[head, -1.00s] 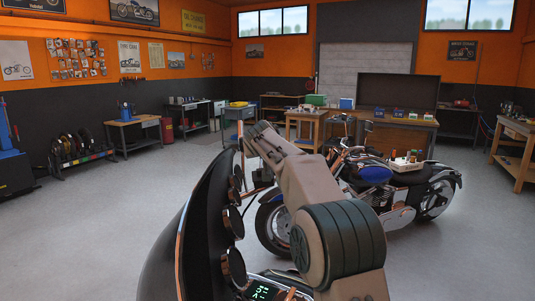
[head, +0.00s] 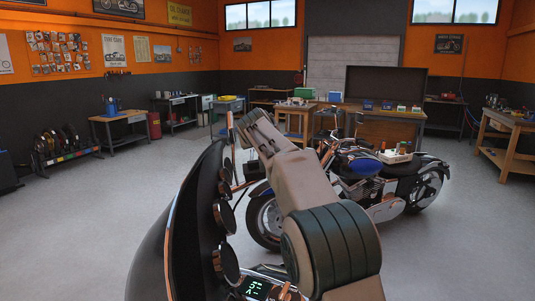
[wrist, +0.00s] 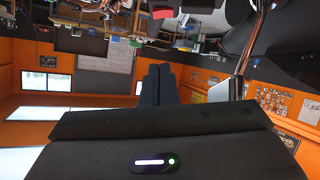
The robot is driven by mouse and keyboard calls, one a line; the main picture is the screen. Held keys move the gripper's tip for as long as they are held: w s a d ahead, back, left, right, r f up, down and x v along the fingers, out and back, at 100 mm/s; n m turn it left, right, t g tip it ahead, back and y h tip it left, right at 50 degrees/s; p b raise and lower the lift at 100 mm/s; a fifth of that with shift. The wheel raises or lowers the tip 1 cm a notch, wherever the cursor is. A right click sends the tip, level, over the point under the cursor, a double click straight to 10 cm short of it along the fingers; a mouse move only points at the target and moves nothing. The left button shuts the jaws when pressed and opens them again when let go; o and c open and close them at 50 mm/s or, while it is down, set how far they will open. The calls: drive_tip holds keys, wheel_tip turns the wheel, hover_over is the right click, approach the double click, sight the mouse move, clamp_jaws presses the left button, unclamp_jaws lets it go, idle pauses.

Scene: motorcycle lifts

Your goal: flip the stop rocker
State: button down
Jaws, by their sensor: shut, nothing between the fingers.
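The stop rocker cannot be made out in either view. A dark motorcycle front with a windshield and round gauges (head: 222,215) stands close in the head view, with a small lit green display (head: 257,288) at its lower right. My arm reaches up over it, and its far end hides part of the handlebar area. In the wrist view my gripper (wrist: 158,72) shows as two dark fingers pressed together, with nothing between them. They point at the far wall, and a dark motorcycle part with a copper-coloured tube (wrist: 258,35) lies to their upper right.
A blue and black motorcycle (head: 365,168) stands just beyond my arm, with a tray of small items (head: 396,156) on it. Workbenches (head: 120,120) line the walls. Open grey floor (head: 80,230) lies to the left.

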drive_tip(key=p+x, duration=0.5)
drive_tip(key=x, duration=0.4)
drive_tip(key=shift+w+d+p, duration=0.1)
drive_tip(key=shift+w+p, duration=0.2)
drive_tip(key=f, duration=0.1)
drive_tip(key=w+f, duration=0.1)
drive_tip(key=f, duration=0.1)
drive_tip(key=shift+w+d+f, duration=0.15)
drive_tip(key=shift+d, duration=0.2)
drive_tip(key=shift+w+f, duration=0.15)
drive_tip(key=shift+f, duration=0.3)
drive_tip(key=shift+d, duration=0.1)
